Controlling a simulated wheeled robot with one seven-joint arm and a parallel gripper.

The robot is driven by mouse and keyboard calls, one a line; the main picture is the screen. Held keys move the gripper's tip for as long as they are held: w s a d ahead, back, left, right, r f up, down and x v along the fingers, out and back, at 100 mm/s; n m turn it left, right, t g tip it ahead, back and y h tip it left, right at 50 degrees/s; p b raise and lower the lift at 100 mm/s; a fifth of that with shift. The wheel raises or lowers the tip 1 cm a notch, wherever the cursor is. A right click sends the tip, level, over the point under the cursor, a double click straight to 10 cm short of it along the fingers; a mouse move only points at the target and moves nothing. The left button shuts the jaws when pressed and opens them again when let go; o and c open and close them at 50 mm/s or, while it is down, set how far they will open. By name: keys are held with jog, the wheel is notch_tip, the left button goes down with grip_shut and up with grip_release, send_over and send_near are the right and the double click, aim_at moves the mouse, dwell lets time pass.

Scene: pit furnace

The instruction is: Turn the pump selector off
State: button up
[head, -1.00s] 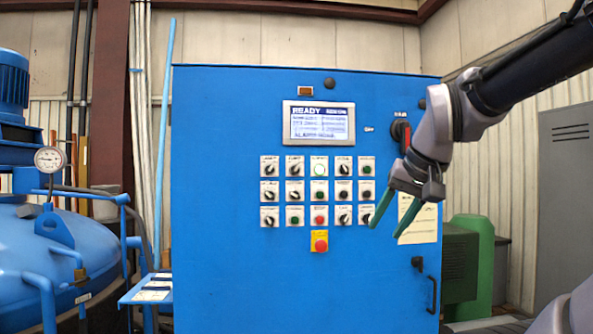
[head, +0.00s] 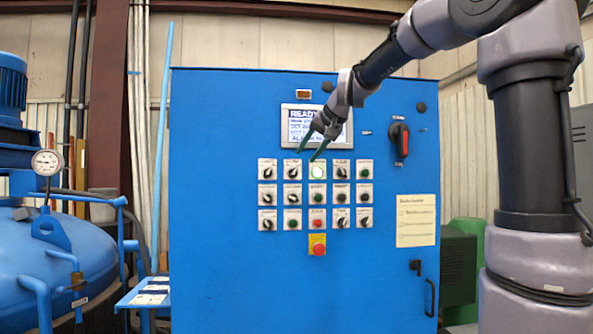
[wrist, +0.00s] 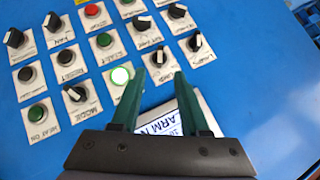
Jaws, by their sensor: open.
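My gripper (head: 306,156) is open and empty in front of the panel, by the screen's lower edge and above the top row of controls. In the wrist view, its green fingertips (wrist: 159,75) are apart, with a black selector knob (wrist: 160,57) just beyond the gap between them. That knob appears to be the second from left in the head view's top row (head: 292,169). Another selector (wrist: 195,42) lies to its right in the wrist view. I cannot read clearly which label says pump. No contact with a knob is visible.
The blue cabinet (head: 230,280) carries rows of selectors and buttons, a lit white button (head: 318,169) and a red emergency button (head: 318,249). My gripper partly covers the screen (head: 335,133). A red-and-black rotary switch (head: 399,140) is at right. A blue tank (head: 70,260) stands left.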

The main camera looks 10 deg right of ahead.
aim_at(295, 170)
jog(key=x, duration=0.8)
jog(key=shift+f, duration=0.1)
grip_shut()
